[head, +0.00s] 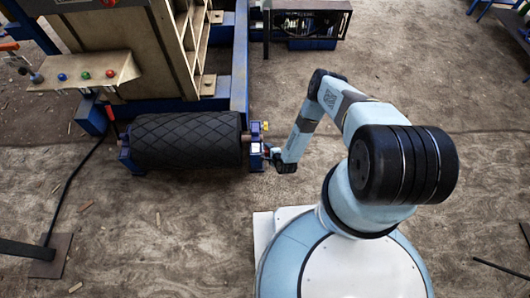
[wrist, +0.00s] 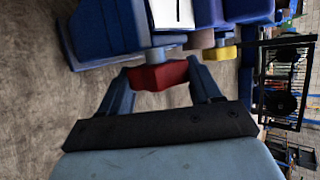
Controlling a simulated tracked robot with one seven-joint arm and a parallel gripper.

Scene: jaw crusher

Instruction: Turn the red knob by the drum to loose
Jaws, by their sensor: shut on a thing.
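The red knob (wrist: 158,75) is in the wrist view, on the end of a short grey shaft under a blue housing (wrist: 110,30). My gripper (wrist: 161,80) is shut on it, with one finger on each side of the knob. In the head view, my gripper (head: 270,153) reaches the right end of the black ribbed drum (head: 185,140), and the knob is mostly hidden there. Any marking for loose cannot be read.
A yellow part (wrist: 221,53) sits close to the right finger. In the head view, a panel with coloured buttons (head: 85,74) stands at the upper left, with a black cable (head: 75,180) running below it.

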